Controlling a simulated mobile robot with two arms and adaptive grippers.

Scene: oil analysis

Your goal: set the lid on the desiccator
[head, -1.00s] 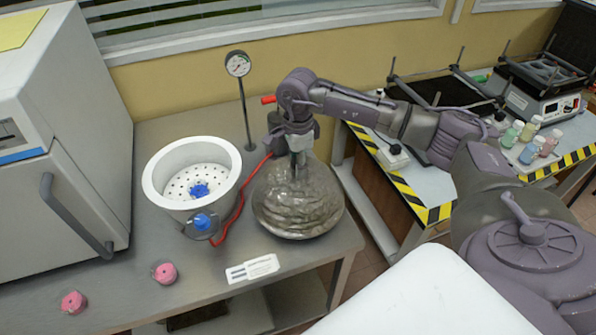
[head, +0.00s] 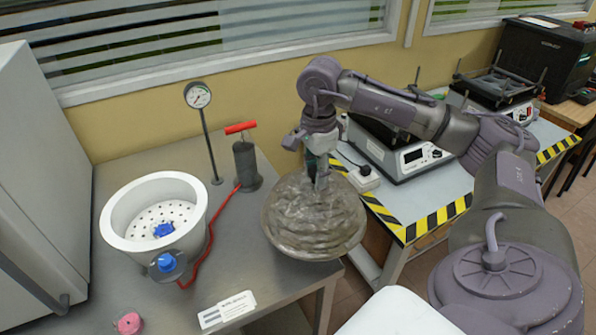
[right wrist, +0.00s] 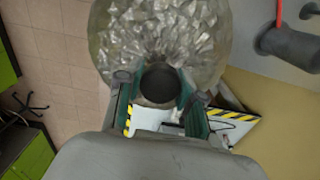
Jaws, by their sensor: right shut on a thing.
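The lid (head: 312,222) is a translucent, faceted grey-brown dome. My right gripper (head: 318,180) is shut on the knob at its top and holds it at the table's right edge, to the right of the desiccator base. In the right wrist view the lid (right wrist: 160,35) fills the upper middle, with its dark knob between the fingers of my right gripper (right wrist: 160,88). The desiccator base (head: 112,236) is a white open bowl with a perforated plate and a blue item inside; a blue valve (head: 166,262) sits on its front. My left gripper is not in view.
A black pump with a red handle (head: 247,165) stands between base and lid, behind them. A red hose (head: 210,235) runs from it to the base. A pressure gauge (head: 198,95) stands on a pole behind. A pink item (head: 129,323) and a white label (head: 227,310) lie in front.

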